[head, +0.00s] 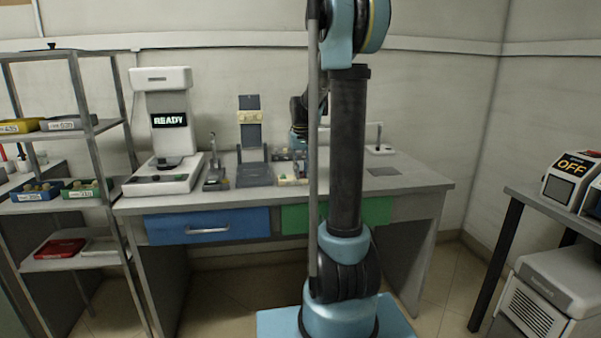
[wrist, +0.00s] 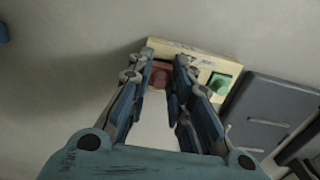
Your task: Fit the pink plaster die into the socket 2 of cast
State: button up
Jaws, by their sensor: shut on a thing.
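In the wrist view, my gripper (wrist: 164,72) is shut on the pink plaster die (wrist: 160,77), which shows dull red between the fingertips. The die lies against the left part of the cream cast (wrist: 196,60) in this view. I cannot tell whether it is seated in a socket or held just above it. A green piece (wrist: 220,83) sits in the cast to the right of the die. The fingers hide part of the cast and the die's sides. In the head view, my gripper (head: 299,142) is partly hidden behind my arm, low over the bench.
A dark grey fixture (wrist: 262,112) lies right beside the cast. On the bench (head: 410,174) stand a white READY machine (head: 167,125), a small lever device (head: 214,172) and a dark upright stand (head: 250,133). A shelf rack (head: 88,130) is at left. The bench's right end is mostly clear.

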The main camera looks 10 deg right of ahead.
jog(key=shift+s+f, duration=0.25)
jog(key=shift+s, duration=0.05)
jog(key=o, duration=0.9)
jog(key=shift+w+f, duration=0.4)
jog(key=shift+s+r, duration=0.15)
jog(key=shift+r, duration=0.05)
jog(key=shift+r, duration=0.1)
